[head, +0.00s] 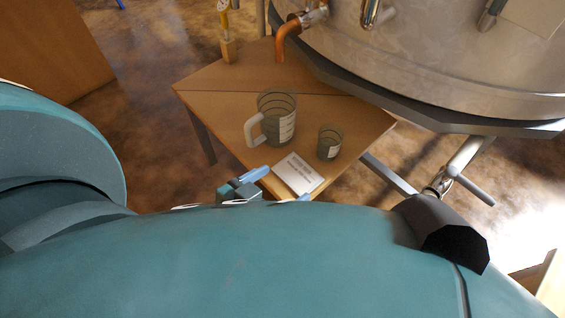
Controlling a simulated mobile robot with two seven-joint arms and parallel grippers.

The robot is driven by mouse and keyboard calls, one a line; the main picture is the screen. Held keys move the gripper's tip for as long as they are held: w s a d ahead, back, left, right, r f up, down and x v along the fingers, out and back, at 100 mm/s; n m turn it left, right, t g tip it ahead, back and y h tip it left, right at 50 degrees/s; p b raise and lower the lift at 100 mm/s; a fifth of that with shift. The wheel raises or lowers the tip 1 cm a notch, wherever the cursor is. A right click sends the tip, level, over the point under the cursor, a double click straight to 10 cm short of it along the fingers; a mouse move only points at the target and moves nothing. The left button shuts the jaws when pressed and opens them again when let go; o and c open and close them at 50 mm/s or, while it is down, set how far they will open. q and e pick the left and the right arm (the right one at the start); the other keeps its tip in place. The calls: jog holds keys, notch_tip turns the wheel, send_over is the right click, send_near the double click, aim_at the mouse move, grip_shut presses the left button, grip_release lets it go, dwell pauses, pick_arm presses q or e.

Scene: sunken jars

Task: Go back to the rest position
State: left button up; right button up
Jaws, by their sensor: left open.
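My left gripper (277,187) shows at the near corner of the small wooden table (215,92). Its blue fingers are apart, with nothing seen between them. Most of the gripper is hidden behind my own teal arm, which fills the bottom of the view. A handled measuring jug (279,122) stands upright on the table, beyond the gripper. A smaller glass beaker (329,143) stands to its right. A white printed card (299,174) lies close to the gripper; I cannot tell whether they touch. My right gripper does not show.
A large steel vessel (430,55) stands at the upper right, with a copper spout (284,42) over the table. A metal valve pipe (457,172) sits below it. A small wooden block holding a yellow item (229,50) is at the table's far left. Open floor (150,130) lies left.

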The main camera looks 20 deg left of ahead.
pick_arm(q)
notch_tip(320, 180, up, 4)
jog(key=m+g+y+p, duration=0.1)
jog(key=g+p, duration=0.2)
jog(key=p, duration=1.2)
jog(key=shift+a+r, duration=0.1)
jog(key=shift+r, duration=0.05)
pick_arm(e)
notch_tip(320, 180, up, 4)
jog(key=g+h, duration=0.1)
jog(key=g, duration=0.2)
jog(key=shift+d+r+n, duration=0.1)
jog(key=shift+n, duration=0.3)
pick_arm(q)
jog(key=shift+f, duration=0.25)
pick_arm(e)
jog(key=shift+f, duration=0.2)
